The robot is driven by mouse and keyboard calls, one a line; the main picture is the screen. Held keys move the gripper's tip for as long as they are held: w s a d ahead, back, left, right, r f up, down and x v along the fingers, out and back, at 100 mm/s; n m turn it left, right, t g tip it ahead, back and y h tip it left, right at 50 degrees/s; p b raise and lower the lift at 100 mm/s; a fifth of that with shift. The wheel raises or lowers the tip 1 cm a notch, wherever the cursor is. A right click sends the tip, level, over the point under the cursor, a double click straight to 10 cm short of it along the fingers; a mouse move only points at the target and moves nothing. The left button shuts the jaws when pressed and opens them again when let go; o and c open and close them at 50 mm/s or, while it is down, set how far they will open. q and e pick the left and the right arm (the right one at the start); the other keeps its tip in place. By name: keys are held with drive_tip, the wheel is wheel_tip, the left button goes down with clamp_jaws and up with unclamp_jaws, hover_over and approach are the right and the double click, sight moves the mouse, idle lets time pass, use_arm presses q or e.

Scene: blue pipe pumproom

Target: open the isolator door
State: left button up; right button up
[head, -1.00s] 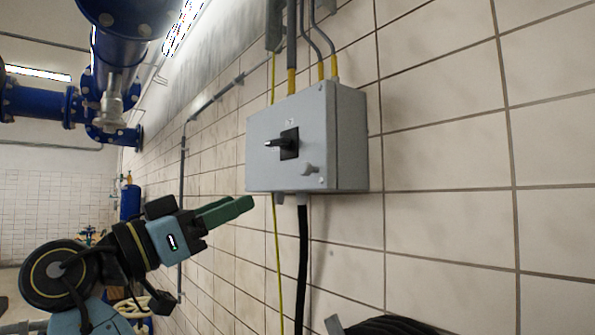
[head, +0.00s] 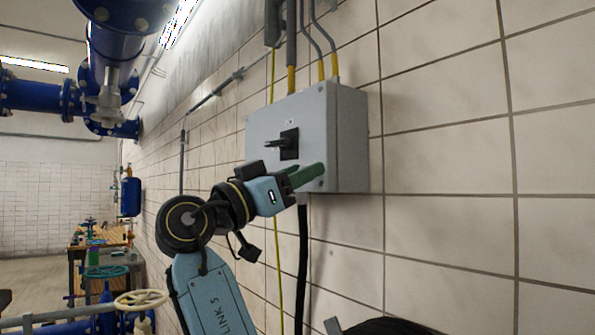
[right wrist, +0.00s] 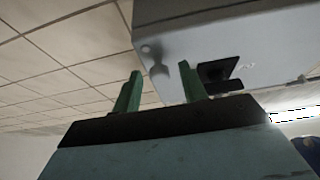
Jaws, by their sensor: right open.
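The isolator is a light grey wall box (head: 348,135) with its door (head: 311,118) facing left. A black rotary handle (head: 288,145) sits mid-door. My right gripper (head: 316,172) is at the door's lower part, its green fingers covering the small grey latch in the head view. In the right wrist view the open fingers (right wrist: 161,74) point up toward the door, with the latch (right wrist: 157,67) appearing between them. I cannot tell whether they touch it. The black handle also shows there (right wrist: 217,73). The door looks closed. My left gripper is out of view.
Grey conduits with yellow ends (head: 321,70) enter the box from above. A black cable (head: 302,260) and a thin yellow-green wire hang below it. The tiled wall (head: 445,160) is bare to the right. Blue pipes (head: 35,97) and a workbench (head: 105,240) stand farther left.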

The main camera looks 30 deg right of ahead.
drive_tip(key=shift+c, duration=0.4)
clamp_jaws()
drive_tip(key=shift+a, duration=0.15)
